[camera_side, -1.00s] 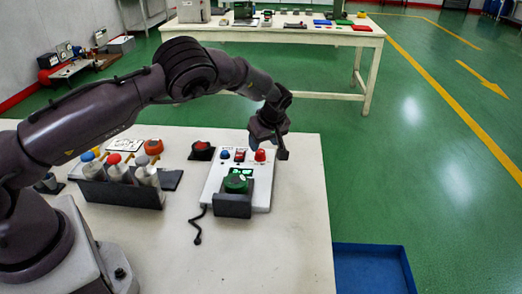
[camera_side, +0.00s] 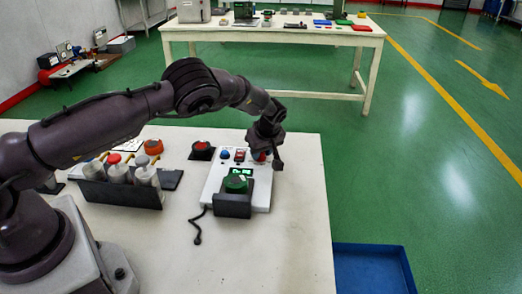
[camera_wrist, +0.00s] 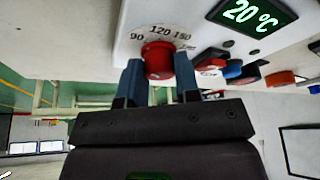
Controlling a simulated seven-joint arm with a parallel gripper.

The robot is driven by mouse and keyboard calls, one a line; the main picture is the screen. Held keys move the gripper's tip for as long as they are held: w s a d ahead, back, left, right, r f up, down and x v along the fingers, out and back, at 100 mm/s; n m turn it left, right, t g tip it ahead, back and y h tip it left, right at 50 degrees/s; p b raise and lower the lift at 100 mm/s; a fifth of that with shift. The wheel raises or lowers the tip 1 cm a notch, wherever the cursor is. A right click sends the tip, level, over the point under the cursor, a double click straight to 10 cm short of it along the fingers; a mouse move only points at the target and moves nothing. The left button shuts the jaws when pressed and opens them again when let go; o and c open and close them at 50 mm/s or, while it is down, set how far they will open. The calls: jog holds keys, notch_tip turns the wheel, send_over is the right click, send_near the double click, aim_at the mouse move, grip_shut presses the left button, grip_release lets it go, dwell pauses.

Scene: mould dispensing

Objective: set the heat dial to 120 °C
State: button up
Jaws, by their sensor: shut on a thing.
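The red heat dial (camera_wrist: 158,60) sits on the white control box (camera_side: 263,193), below a printed scale whose 90, 120 and 150 marks can be read in the wrist view. A small pale mark shows on the dial, but its exact setting is unclear. The box's display (camera_wrist: 246,16) reads 20 °C in green. My gripper (camera_wrist: 158,68) has one finger on each side of the dial and is shut on it. In the side view my gripper (camera_side: 266,150) is over the far right of the box and partly hides the dial.
A blue knob (camera_side: 225,155) and a red switch (camera_side: 240,155) are left of my gripper. A rack with several bottles (camera_side: 119,172) stands to the left. The table's right front is clear.

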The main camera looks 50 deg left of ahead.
jog(key=shift+m, duration=0.3)
jog(key=m+t, duration=0.1)
jog(key=m, duration=0.2)
jog(key=shift+s+h, duration=0.1)
jog(key=shift+h, duration=0.2)
jog(key=shift+m+t+h, duration=0.5)
jog(key=shift+m+t, duration=0.3)
jog(key=shift+m, duration=1.3)
jog(key=o, duration=0.9)
jog(key=shift+o, duration=0.2)
jog(key=v, duration=1.3)
